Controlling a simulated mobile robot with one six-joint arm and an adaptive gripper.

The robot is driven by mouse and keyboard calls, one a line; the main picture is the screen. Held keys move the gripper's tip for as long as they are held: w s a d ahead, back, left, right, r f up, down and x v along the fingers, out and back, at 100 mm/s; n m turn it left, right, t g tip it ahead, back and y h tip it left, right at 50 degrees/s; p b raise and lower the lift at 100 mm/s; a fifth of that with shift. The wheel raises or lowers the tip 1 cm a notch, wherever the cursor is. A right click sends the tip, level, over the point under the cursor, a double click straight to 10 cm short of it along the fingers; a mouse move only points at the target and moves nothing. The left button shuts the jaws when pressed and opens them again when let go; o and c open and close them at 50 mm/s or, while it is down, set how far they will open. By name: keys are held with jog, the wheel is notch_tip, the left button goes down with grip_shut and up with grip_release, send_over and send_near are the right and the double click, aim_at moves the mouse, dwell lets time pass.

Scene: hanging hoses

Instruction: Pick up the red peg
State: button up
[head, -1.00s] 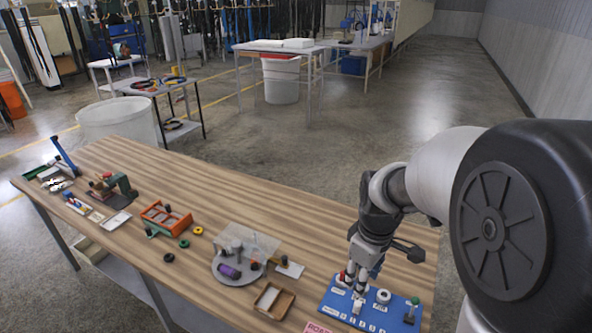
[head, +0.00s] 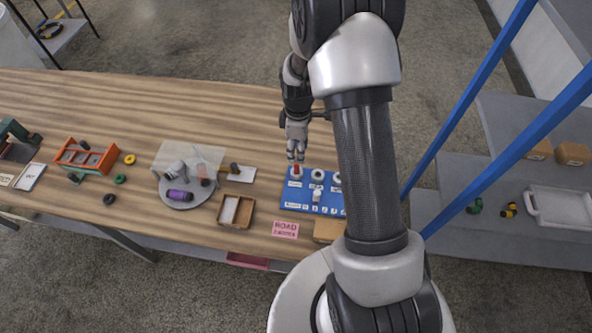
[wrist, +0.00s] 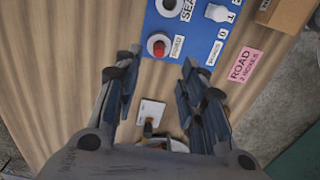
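The red peg (head: 296,169) stands in a white round holder at the far left corner of the blue board (head: 287,203). In the wrist view the red peg (wrist: 159,48) shows from above, inside its white ring on the blue board (wrist: 205,50). My gripper (head: 296,154) is just above and behind the peg in the head view. In the wrist view my gripper (wrist: 160,65) has its two fingers wide apart with nothing between them. The peg lies slightly beyond the fingertips, roughly centred between them. I cannot tell the exact height gap.
Other white round holders (head: 317,175) and a white peg (head: 317,194) are on the board. The wood behind the board is bare.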

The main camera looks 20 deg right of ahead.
aim_at(297, 166)
notch_tip(297, 166, down, 10)
jog(key=shift+w+a+r+b, duration=0.1)
jog(key=shift+b, duration=1.1)
jog(key=shift+c, duration=0.5)
grip_shut()
